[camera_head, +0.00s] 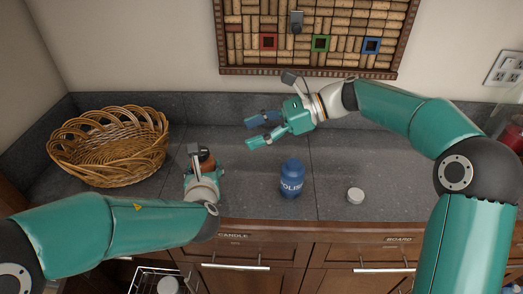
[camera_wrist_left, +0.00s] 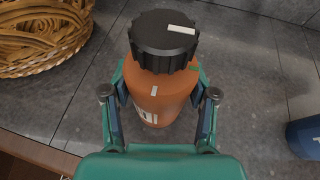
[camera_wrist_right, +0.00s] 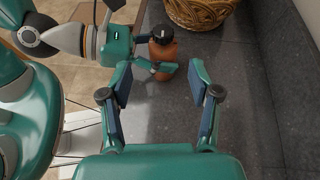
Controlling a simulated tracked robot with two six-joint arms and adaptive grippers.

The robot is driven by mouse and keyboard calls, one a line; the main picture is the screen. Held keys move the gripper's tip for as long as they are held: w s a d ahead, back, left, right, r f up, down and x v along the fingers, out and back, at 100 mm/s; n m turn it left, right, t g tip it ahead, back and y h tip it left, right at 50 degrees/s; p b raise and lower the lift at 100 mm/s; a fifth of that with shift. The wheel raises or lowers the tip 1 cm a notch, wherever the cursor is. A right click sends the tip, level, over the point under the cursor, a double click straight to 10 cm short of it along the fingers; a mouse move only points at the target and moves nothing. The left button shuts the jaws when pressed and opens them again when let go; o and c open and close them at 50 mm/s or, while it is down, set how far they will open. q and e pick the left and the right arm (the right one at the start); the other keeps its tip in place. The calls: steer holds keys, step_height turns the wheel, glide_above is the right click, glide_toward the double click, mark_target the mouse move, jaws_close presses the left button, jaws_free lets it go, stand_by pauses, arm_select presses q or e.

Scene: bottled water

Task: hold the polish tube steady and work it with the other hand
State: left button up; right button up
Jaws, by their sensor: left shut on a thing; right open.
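My left gripper (camera_head: 203,165) is shut around the body of an upright orange-brown bottle (camera_wrist_left: 155,92) with a ribbed black cap (camera_wrist_left: 165,40) that bears a white mark. The bottle also shows in the right wrist view (camera_wrist_right: 163,62). A blue container (camera_head: 292,181) with white lettering, partly readable as "POLISH", stands on the counter right of the left gripper, touched by neither gripper. Its edge shows in the left wrist view (camera_wrist_left: 305,136). My right gripper (camera_head: 256,133) is open and empty above the counter, behind and left of the blue container.
A wicker basket (camera_head: 112,148) stands at the left of the grey counter (camera_head: 335,165). A small white round piece (camera_head: 355,195) lies right of the blue container. A cork board (camera_head: 345,45) with coloured squares hangs on the back wall. The counter's middle is mostly clear.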

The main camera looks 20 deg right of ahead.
steer(key=s+a+n+g+h, duration=0.2)
steer(key=s+a+h, duration=0.15)
steer(key=a, duration=0.25)
steer(key=w+d+f+m+t+h, duration=0.1)
steer(key=d+f+m+h, duration=0.3)
steer(key=d+m+h, duration=0.1)
steer(key=shift+d, duration=0.75)
